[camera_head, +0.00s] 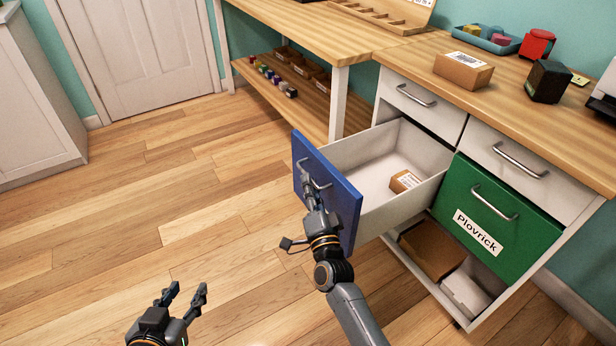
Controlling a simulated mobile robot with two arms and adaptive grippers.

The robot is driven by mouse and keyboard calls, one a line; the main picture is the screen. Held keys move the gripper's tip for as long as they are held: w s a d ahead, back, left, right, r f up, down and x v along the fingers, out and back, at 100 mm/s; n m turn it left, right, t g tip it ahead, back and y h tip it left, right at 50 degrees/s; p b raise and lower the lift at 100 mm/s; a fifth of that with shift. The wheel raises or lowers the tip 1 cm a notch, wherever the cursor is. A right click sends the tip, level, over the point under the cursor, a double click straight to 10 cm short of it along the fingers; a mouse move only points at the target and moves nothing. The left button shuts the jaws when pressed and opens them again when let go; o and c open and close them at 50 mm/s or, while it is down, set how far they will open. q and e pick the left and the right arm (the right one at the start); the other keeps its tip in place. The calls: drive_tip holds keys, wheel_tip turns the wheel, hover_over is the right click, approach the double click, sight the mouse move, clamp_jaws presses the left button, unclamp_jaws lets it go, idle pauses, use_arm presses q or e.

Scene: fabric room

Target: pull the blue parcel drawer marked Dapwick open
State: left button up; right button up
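The blue parcel drawer (341,208) is pulled well out of the cabinet. Its white inside shows, with a small brown parcel (404,181) lying toward the back right. I cannot read any name on the blue front from this angle. The drawer's metal handle (322,184) is partly hidden by my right gripper (309,186). That gripper is at the handle, its fingers seemingly around the bar, though the fingertips are small and overlap it. My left gripper (183,292) is open and empty above the floor at the bottom left, apart from the drawer.
Right of it is a shut green drawer (512,230) marked Plovrick. Two white drawers above are shut. A low shelf below holds boxes (433,249). The wooden counter (425,68) carries a parcel (463,69) and other items. Floor (170,215) left of the drawer is clear.

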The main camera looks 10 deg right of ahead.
drive_tip(key=v, duration=0.8)
drive_tip(key=shift+s, duration=0.3)
